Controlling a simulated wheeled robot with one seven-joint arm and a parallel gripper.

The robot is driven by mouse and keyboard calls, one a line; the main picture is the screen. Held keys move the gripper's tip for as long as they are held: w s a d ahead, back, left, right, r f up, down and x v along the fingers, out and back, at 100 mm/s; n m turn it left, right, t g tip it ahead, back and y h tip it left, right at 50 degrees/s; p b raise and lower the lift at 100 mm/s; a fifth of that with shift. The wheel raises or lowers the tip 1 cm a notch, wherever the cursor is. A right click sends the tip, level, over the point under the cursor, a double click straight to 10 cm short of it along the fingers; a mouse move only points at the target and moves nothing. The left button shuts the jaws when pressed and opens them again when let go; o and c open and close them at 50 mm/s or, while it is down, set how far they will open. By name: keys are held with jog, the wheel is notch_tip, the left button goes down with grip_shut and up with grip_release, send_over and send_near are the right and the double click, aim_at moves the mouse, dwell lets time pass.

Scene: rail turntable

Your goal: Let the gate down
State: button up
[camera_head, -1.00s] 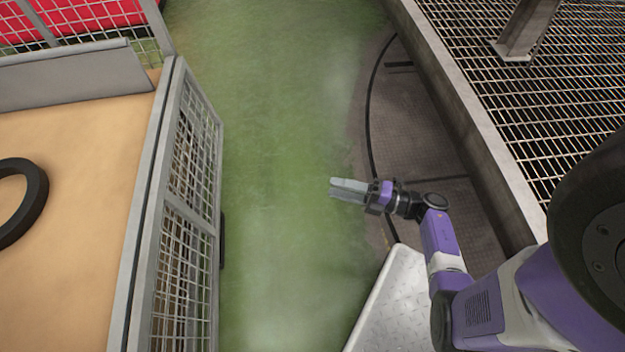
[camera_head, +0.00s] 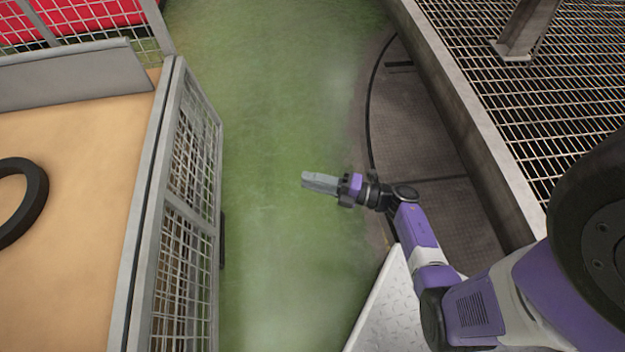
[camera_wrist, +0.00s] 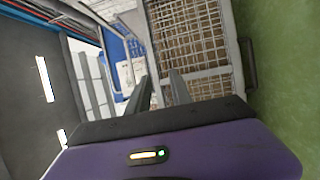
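A grey-framed wire-mesh gate (camera_head: 186,225) runs along the right side of a tan-floored cart at the left of the head view. Its mesh panel also shows ahead of the fingers in the wrist view (camera_wrist: 197,42). No latch on the gate can be made out.
The cart's tan floor (camera_head: 85,200) carries a black ring (camera_head: 40,190). Green ground (camera_head: 265,260) lies clear between the gate and my arm. A dark handle-like bar (camera_wrist: 248,65) shows beside the mesh.

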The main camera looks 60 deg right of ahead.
grip_shut()
dwell(0.3)
dwell(0.8)
jog(key=shift+o, duration=2.2)
grip_release()
jog(key=v, duration=0.8)
jog(key=shift+w, duration=0.1)
